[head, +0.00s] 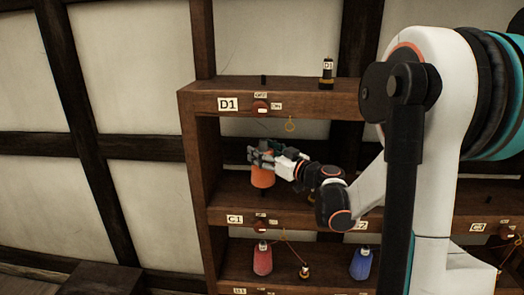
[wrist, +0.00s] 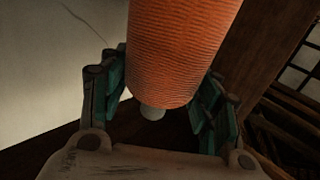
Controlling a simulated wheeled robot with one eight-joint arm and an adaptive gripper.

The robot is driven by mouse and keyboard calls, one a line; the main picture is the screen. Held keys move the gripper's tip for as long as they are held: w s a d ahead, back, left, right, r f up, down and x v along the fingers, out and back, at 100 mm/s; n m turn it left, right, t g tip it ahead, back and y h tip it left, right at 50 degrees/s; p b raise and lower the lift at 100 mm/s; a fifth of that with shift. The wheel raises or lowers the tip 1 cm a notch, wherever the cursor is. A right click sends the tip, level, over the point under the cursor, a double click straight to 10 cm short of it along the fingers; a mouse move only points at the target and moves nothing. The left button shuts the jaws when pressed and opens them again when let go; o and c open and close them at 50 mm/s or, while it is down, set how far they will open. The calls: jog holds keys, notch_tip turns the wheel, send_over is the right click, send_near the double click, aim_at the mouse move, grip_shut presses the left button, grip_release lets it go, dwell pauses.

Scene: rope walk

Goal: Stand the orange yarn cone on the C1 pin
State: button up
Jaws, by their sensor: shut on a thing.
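The orange yarn cone (head: 263,177) is in my gripper (head: 265,158), over the shelf marked C1 (head: 235,219). In the head view the fingers are around its upper part and it looks roughly upright. In the wrist view the orange cone (wrist: 180,45) sits between the green finger pads of my gripper (wrist: 160,95). A small pale round piece shows by its near end; I cannot tell what it is. The C1 pin is not clear: a small dark spot shows under the cone, and I cannot tell whether they touch.
The wooden rack's left upright (head: 198,170) stands close to the left of my gripper. The D1 shelf (head: 300,100) is above, with a black spool (head: 327,72) on it. A red cone (head: 263,260) and a blue cone (head: 361,263) stand on the shelf below.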

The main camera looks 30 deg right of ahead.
notch_tip(320, 180, down, 4)
jog(key=shift+f+b, duration=0.1)
jog(key=shift+b, duration=1.1)
jog(key=shift+b, duration=0.35)
dwell(0.3)
jog(key=shift+f+b, duration=0.5)
jog(key=shift+f, duration=0.15)
jog(key=o, duration=1.2)
jog(key=shift+s, duration=0.1)
jog(key=v, duration=1.1)
